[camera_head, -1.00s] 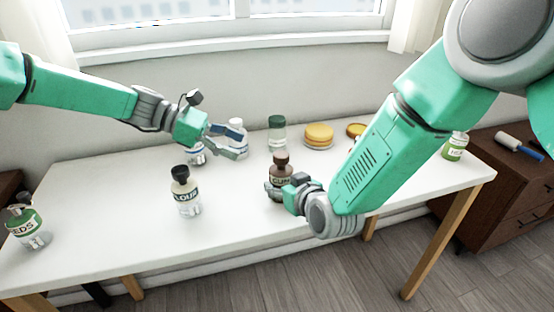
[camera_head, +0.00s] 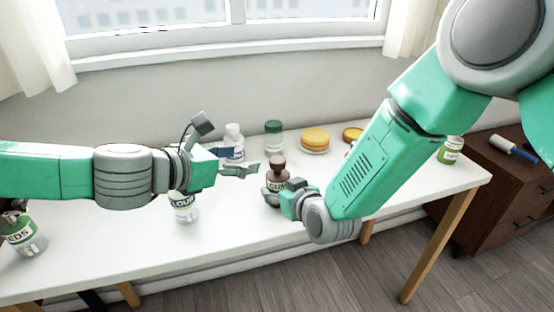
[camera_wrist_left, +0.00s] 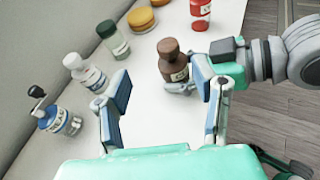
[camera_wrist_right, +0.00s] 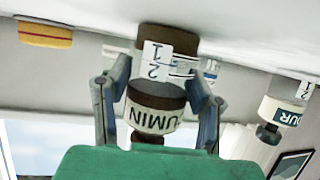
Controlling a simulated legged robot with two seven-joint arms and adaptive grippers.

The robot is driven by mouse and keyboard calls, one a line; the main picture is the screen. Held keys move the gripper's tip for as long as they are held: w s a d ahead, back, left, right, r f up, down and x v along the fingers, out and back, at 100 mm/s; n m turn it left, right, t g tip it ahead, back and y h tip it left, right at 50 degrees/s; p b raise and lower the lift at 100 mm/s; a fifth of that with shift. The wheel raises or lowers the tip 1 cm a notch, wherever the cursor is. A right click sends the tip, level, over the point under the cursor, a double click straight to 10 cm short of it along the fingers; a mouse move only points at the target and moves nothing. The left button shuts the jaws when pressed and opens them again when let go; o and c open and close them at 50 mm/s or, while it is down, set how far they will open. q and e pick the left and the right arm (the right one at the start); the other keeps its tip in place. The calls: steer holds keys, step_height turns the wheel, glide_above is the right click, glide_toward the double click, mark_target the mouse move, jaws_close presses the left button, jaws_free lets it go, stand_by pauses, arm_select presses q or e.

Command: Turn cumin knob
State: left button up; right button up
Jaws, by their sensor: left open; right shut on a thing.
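The cumin jar (camera_head: 278,186) has a brown top and a pale label. It stands upright on the white table, and my right gripper (camera_head: 282,194) is shut on it from the front right. In the right wrist view the jar (camera_wrist_right: 152,116) appears upside down between the two fingers, with a dark knob (camera_wrist_right: 148,138) at its end and a scale marked 1 and 2. My left gripper (camera_head: 244,162) is open and empty, left of the jar's top and apart from it. In the left wrist view the brown knob (camera_wrist_left: 168,46) lies ahead of the spread fingers (camera_wrist_left: 168,80).
A flour jar (camera_head: 184,208) stands below my left wrist, partly covered. A white-capped bottle (camera_head: 234,135) and a green-capped jar (camera_head: 273,135) stand behind. Yellow stacks (camera_head: 315,140) are farther back; a seeds jar (camera_head: 22,234) is at far left. The table's right front is clear.

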mark_target(275, 160)
arm_select(q)
steer(key=shift+n, duration=0.3)
steer(key=x, duration=0.7)
steer(key=f+x, duration=0.1)
steer(key=x, duration=0.3)
steer(key=shift+s+d+f, duration=0.1)
steer(key=shift+d+f, duration=0.05)
steer(key=shift+d, duration=0.15)
jaws_close()
